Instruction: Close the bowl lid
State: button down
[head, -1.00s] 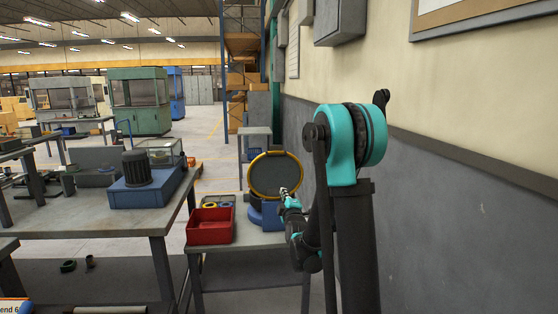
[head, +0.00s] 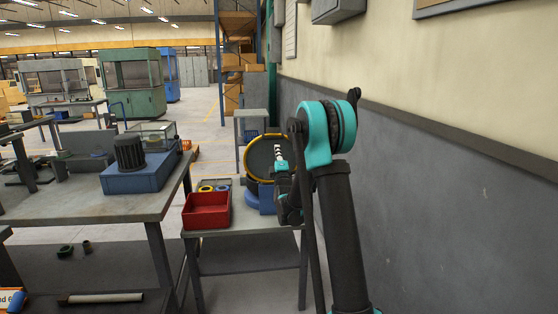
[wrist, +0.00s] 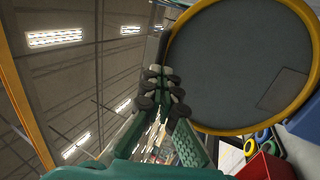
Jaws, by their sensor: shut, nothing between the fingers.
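The bowl lid (head: 262,158) is a round dark grey disc with a yellow rim. It stands raised, roughly upright, above the blue bowl base (head: 265,203) on a small table. In the wrist view the lid (wrist: 235,65) fills the upper right. My gripper (head: 277,147) is shut and empty, and it overlaps the lid's right part in the head view. In the wrist view the gripper's fingertips (wrist: 160,82) are at the lid's left rim. I cannot tell whether they touch it. My arm hides the right part of the bowl base.
A red bin (head: 207,211) stands left of the bowl base, with yellow and blue rings (head: 213,188) behind it. A workbench (head: 80,208) with a blue motor unit (head: 138,177) is at the left. The grey wall (head: 450,215) is close on the right.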

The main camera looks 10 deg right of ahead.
jog(key=x, duration=0.4)
jog(key=shift+w+r, duration=0.1)
jog(key=shift+w, duration=0.1)
